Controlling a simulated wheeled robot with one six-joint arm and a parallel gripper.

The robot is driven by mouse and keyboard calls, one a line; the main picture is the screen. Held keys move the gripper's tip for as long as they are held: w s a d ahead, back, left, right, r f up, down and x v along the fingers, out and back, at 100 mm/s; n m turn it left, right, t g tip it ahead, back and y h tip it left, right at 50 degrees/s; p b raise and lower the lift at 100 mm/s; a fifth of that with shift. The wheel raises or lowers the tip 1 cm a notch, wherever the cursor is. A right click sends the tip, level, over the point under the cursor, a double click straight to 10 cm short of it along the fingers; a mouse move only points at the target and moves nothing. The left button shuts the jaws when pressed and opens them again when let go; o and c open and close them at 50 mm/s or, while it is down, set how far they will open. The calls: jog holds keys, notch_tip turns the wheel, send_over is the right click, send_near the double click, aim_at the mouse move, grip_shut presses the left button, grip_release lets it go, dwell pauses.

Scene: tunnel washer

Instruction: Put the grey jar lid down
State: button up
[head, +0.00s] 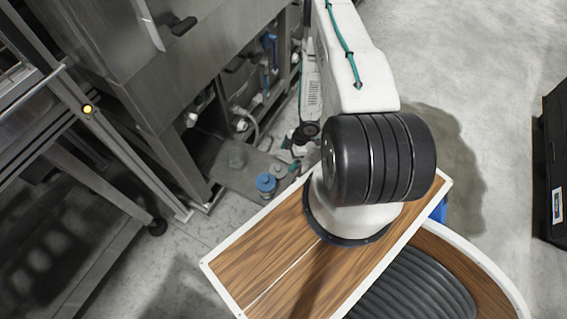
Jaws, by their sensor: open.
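A low grey surface (232,181) lies beyond my wooden deck, in front of the washer. On it stand a blue round piece (265,183), a small grey-blue round piece (279,170) just behind it, and a dull grey-green round piece (236,158) farther left. I cannot tell for certain which of these is the grey jar lid. My gripper (291,153) is small and partly hidden behind my arm. It is open, just above and right of the small grey-blue piece. I cannot tell whether it touches that piece.
The steel washer (215,55) with pipes and hoses stands close behind the grey surface. A steel frame with a yellow light (88,109) is at the left. A black case (553,165) stands at the right edge. Grey floor (480,60) is clear at the upper right.

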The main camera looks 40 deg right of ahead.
jog(key=w+d+r+m+h, duration=0.1)
jog(key=w+d+r+h, duration=0.2)
jog(key=r, duration=0.5)
jog(key=w+d+r+m, duration=0.1)
jog(key=w+d+r, duration=0.25)
jog(key=r, duration=0.45)
jog(key=w+d+r+m+h, duration=0.1)
jog(key=w+d+r+h, duration=0.1)
jog(key=w+r, duration=0.45)
notch_tip(320, 180, up, 21)
jog(key=a+m+h, duration=0.2)
jog(key=m+h, duration=0.1)
jog(key=s+a+r+m, duration=0.2)
jog(key=s+a+r, duration=0.3)
jog(key=r, duration=0.4)
jog(key=s+a+r+m, duration=0.2)
jog(key=s+a+r, duration=0.3)
jog(key=r, duration=0.4)
jog(key=s+a+r+m+y, duration=0.1)
jog(key=s+a+r+y, duration=0.1)
jog(key=s+a+r, duration=0.2)
jog(key=s+a+r+m+y, duration=0.1)
jog(key=s+a+r, duration=0.3)
jog(key=s+a, duration=0.6)
jog(key=s+m, duration=0.1)
jog(key=s, duration=0.5)
jog(key=shift+s+a+r+g+y, duration=0.2)
jog(key=shift+a+r+g+y, duration=0.1)
jog(key=shift+g+y, duration=0.1)
